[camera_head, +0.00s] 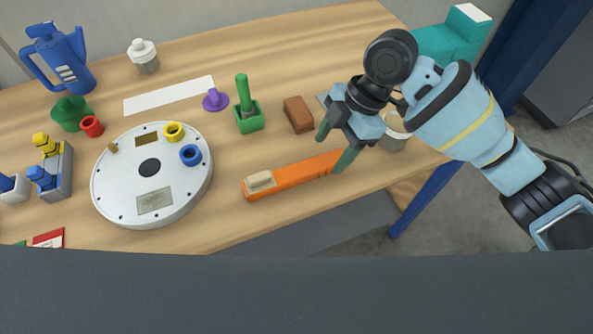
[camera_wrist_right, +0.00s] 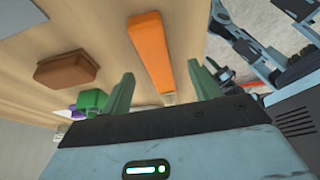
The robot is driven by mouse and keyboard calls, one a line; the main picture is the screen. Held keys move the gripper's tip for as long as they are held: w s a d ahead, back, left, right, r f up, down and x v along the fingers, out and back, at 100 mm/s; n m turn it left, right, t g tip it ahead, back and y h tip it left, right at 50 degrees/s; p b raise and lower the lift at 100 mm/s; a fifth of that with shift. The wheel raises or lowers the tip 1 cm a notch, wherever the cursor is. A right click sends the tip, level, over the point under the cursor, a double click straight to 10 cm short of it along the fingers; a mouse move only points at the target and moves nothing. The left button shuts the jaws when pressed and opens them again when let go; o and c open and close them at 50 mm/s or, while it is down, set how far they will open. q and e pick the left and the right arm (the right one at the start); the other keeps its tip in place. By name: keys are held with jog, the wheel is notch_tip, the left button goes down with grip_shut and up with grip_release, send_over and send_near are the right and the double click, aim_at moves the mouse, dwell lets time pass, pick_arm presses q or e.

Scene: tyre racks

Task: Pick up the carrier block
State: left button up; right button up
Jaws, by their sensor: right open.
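No label marks the carrier block, and I cannot tell for sure which thing it is. A long orange bar (camera_head: 292,178) lies on the table with a small beige block (camera_head: 260,181) on its left end. A brown block (camera_head: 298,114) lies behind the bar. My right gripper (camera_head: 334,146) is open and empty, above the bar's right end, which its fingers partly hide. In the right wrist view the orange bar (camera_wrist_right: 151,50) shows between the two green fingers (camera_wrist_right: 165,92), and the brown block (camera_wrist_right: 66,68) is to their left. My left gripper is out of view.
A white round plate (camera_head: 150,200) with coloured rings stands left of the bar. A round can (camera_head: 395,132) is right of my gripper. Bare table lies in front of the bar.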

aim_at(319, 163)
jog(key=x, duration=0.5)
jog(key=shift+w+a+r, duration=0.1)
jog(key=shift+w+a, duration=0.05)
jog(key=shift+w, duration=0.1)
jog(key=c, duration=1.1)
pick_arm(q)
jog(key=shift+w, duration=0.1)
pick_arm(e)
jog(key=shift+r, duration=0.15)
jog(key=shift+r, duration=1.75)
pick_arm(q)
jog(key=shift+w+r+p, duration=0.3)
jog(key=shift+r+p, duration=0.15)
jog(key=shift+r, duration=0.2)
pick_arm(e)
jog(key=s, duration=0.5)
jog(key=s+a, duration=0.1)
jog(key=s, duration=0.4)
jog(key=s+r, duration=0.1)
jog(key=s, duration=0.5)
jog(key=shift+a+r, duration=0.1)
jog(key=shift+a, duration=0.15)
jog(key=shift+w, duration=0.1)
